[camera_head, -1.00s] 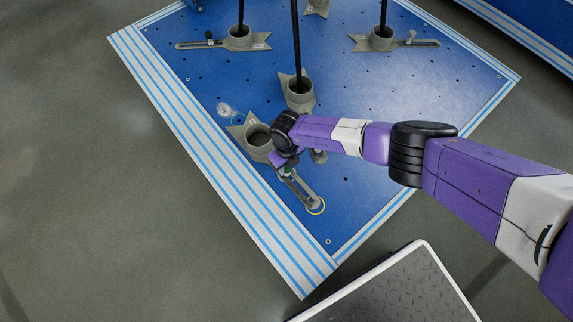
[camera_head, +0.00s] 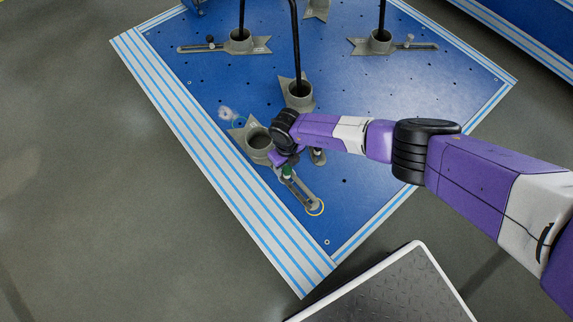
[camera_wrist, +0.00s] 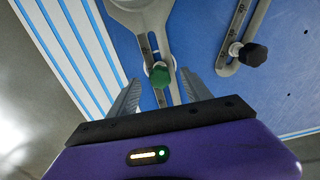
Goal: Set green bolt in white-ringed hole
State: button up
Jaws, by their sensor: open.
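The green bolt (camera_head: 287,172) stands at the slotted arm of a grey bracket (camera_head: 303,192) on the blue plate. In the wrist view the green bolt (camera_wrist: 162,78) shows its knobbed head between the two fingers of my gripper (camera_wrist: 160,95). The fingers are open, apart from the head on both sides. In the head view my gripper (camera_head: 284,160) is just above the bolt, partly hidden by my wrist. A hazy white mark (camera_head: 226,113) lies on the plate left of the bracket's round socket; whether it rings a hole is unclear.
A blue ring (camera_head: 239,123) lies beside the white mark, and a yellow ring (camera_head: 315,207) is at the slot's far end. A black-knobbed bolt (camera_wrist: 255,54) stands in a neighbouring bracket. Several sockets hold black poles, including the centre one (camera_head: 296,50).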

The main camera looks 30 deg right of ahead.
jog(key=shift+r+p, duration=1.15)
jog(key=shift+r, duration=1.05)
